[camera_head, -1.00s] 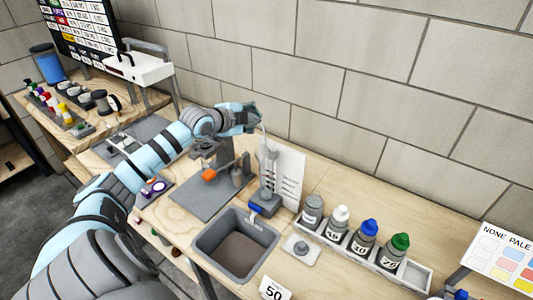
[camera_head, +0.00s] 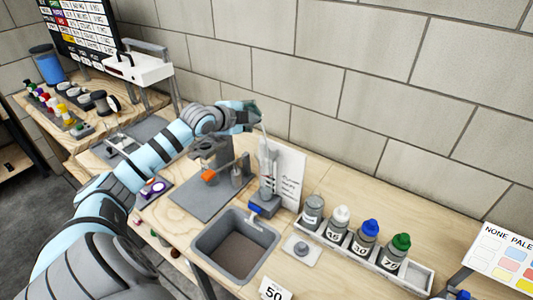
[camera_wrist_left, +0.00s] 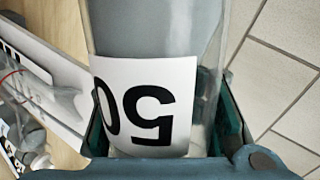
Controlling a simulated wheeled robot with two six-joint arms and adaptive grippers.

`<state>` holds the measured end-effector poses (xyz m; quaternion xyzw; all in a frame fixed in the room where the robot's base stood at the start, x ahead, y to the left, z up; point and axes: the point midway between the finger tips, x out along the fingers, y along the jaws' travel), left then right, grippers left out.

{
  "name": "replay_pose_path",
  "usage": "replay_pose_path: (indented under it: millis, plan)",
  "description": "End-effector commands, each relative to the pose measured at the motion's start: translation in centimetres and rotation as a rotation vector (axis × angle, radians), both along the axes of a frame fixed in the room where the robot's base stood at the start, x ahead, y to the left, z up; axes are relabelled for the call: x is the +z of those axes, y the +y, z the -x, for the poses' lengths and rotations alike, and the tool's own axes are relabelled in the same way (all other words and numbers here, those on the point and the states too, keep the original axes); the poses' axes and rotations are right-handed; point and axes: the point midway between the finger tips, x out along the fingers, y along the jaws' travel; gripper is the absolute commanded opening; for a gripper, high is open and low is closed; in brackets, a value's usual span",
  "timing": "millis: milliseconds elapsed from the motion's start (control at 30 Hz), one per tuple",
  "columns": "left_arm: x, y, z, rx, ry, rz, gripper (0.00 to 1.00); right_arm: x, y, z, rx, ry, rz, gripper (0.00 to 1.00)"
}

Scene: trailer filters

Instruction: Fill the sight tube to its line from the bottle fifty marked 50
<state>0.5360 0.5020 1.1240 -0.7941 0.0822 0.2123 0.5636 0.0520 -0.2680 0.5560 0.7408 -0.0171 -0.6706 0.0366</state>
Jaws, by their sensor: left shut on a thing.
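My left gripper (camera_head: 250,115) is raised near the wall, above and behind the sight tube. In the left wrist view its fingers (camera_wrist_left: 165,130) are shut on a clear bottle (camera_wrist_left: 158,95) with grey contents and a white label reading 50. The bottle is mostly hidden behind the gripper in the head view. The sight tube (camera_head: 267,168) stands upright on a grey base with a blue valve handle, in front of a white card. Its line and liquid level are too small to tell. My right gripper is not in view.
A rack (camera_head: 336,246) holds several bottles with grey, white, blue and green tops. A grey basin (camera_head: 236,245) is sunk in the bench front. A card marked 50 (camera_head: 273,290) stands at the front edge. A grey mat (camera_head: 203,196) carries a stand with an orange part.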

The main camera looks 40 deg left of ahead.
Motion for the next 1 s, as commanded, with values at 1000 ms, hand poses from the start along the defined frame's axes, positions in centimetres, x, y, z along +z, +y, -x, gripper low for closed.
replay_pose_path:
  millis: [1000]
  plan:
    - [0.08, -0.21, -0.05, -0.001, 0.008, -0.082, 0.0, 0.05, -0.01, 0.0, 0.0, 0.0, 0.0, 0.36]
